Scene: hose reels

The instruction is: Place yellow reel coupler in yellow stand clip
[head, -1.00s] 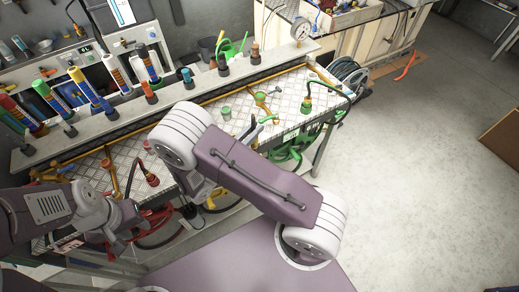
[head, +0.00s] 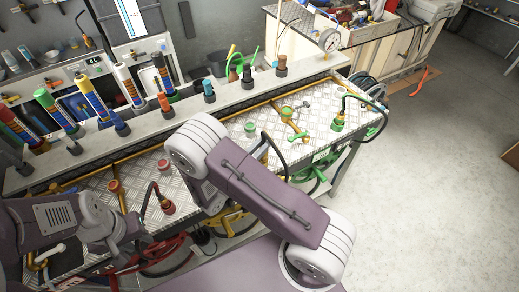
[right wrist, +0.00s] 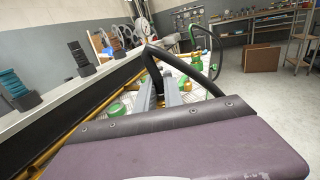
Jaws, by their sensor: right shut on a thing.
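My right gripper (right wrist: 159,92) is shut; its grey fingers show in the right wrist view at the foot of a black hose (right wrist: 150,58), which arches over to the right. In the head view that black hose (head: 280,152) loops beside my right arm, with a bit of yellow (head: 262,153) by it that looks like the yellow coupler. The coupler's grip area is mostly hidden by my arm. The yellow stand clip cannot be made out. My left gripper (head: 128,232) is at the lower left, near the bench front; its fingers are not clear.
A green coupler (head: 337,125) with its hose stands at the bench's right end. A red coupler (head: 168,207) stands at the left. A back ledge (head: 230,110) holds several nozzles. The floor at right is clear.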

